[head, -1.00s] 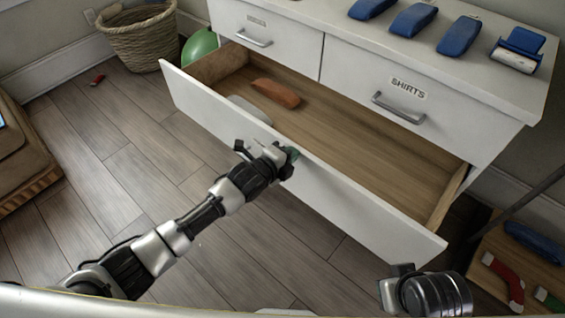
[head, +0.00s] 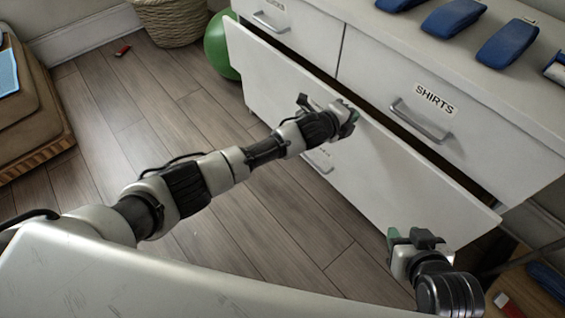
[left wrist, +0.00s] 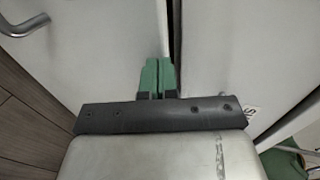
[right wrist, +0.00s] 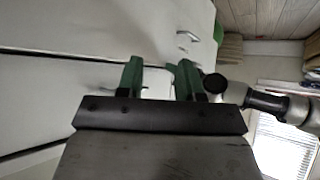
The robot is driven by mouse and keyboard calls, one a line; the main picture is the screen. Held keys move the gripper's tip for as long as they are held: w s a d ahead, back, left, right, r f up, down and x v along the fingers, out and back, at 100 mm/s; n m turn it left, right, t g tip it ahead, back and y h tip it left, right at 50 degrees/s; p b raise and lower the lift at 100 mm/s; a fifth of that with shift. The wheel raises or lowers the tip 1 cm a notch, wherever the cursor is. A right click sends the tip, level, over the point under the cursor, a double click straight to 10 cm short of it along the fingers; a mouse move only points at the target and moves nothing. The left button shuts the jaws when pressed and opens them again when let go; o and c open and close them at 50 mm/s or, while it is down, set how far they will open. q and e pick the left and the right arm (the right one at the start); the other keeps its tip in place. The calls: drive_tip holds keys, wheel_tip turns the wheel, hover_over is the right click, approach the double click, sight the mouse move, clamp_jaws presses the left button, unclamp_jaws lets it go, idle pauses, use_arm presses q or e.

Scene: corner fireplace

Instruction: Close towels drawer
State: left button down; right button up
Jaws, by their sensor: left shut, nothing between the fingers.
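The wide lower drawer (head: 410,190) is white and stands slightly out, with a narrow dark gap along its top edge. Its handle (head: 320,162) is partly hidden by my left arm, and its label cannot be read. My left gripper (head: 350,117) is shut and empty, with its fingertips at the upper edge of the drawer front. In the left wrist view, its green fingers (left wrist: 158,77) are together near the dark gap. My right gripper (head: 408,237) is open and empty in front of the drawer's right part. Its fingers (right wrist: 158,78) are apart in the right wrist view.
The upper drawer marked SHIRTS (head: 450,120) is shut. Blue folded items (head: 450,18) lie on the dresser top. A green ball (head: 218,45) is beside the dresser, with a wicker basket (head: 172,22) behind it. The wooden floor (head: 110,110) at left is mostly clear.

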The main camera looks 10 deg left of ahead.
use_arm(q)
drive_tip(key=shift+w+d, duration=0.25)
drive_tip(key=shift+w, duration=0.1)
use_arm(e)
drive_tip(key=shift+w+r+t, duration=0.3)
drive_tip(key=shift+w, duration=0.2)
